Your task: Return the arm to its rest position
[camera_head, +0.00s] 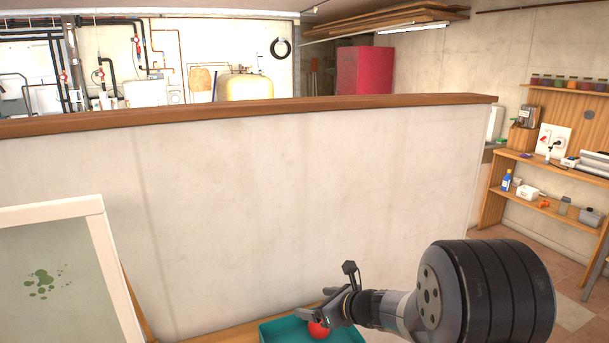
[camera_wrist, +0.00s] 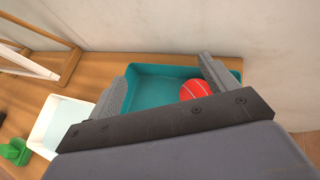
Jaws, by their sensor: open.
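My gripper (camera_head: 323,308) is at the lower middle of the head view, in front of the low partition wall. In the wrist view my gripper (camera_wrist: 160,82) has its two fingers wide apart, with nothing held between them. A teal tray (camera_wrist: 148,70) lies on the wooden surface under the fingers, and part of the tray (camera_head: 275,330) shows in the head view. A red ball (camera_wrist: 196,90) with pale lines lies in the tray near the right finger. The ball (camera_head: 318,329) is partly hidden behind my gripper in the head view.
A white tray (camera_wrist: 62,116) and a green object (camera_wrist: 15,151) are on the wooden surface at left. A white-framed panel with green spots (camera_head: 52,255) leans at left. The partition wall (camera_head: 280,200) stands close behind. Wooden shelves (camera_head: 550,175) hold items at right.

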